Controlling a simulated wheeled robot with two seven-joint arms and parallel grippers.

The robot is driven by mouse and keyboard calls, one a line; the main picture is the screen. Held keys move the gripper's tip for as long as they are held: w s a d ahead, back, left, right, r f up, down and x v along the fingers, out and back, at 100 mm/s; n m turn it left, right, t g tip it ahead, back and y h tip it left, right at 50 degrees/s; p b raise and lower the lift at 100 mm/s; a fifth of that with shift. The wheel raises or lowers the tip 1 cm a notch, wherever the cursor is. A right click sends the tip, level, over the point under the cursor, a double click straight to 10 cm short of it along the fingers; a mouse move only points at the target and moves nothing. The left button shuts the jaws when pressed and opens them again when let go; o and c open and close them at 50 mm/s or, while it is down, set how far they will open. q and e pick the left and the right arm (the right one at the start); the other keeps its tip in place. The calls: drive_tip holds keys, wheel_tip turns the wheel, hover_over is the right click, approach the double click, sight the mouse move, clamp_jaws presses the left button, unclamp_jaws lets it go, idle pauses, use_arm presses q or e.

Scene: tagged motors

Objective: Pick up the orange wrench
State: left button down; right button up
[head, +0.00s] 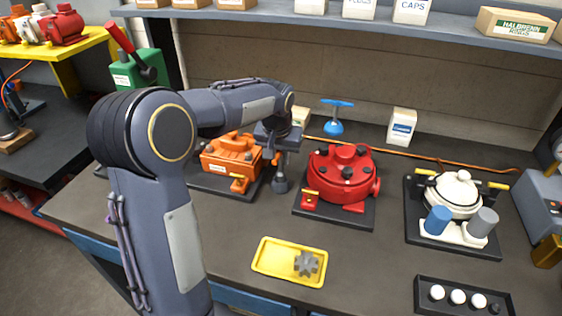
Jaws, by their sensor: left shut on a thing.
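My left gripper (280,160) points down at the right side of the orange motor (231,154), between it and the red motor. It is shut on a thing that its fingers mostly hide. A small orange piece (276,159) shows at the fingers. I cannot tell if this is the orange wrench, and no whole wrench shows clearly elsewhere. A small orange-yellow part (239,185) sits at the front of the orange motor. My right gripper is not in view.
The red motor (342,175) stands on a dark plate right of my gripper. A white motor (455,193) is further right. A yellow tray (262,262) holds a grey gear (306,263). A blue-handled valve (335,117) stands behind. A shelf (380,27) overhangs the back.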

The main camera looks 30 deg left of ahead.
use_arm(q)
drive_tip(key=s+r+b, duration=0.2)
drive_tip(key=s+r, duration=0.8)
drive_tip(key=s, duration=0.4)
drive_tip(key=shift+r, duration=0.2)
drive_tip(key=shift+a, duration=0.1)
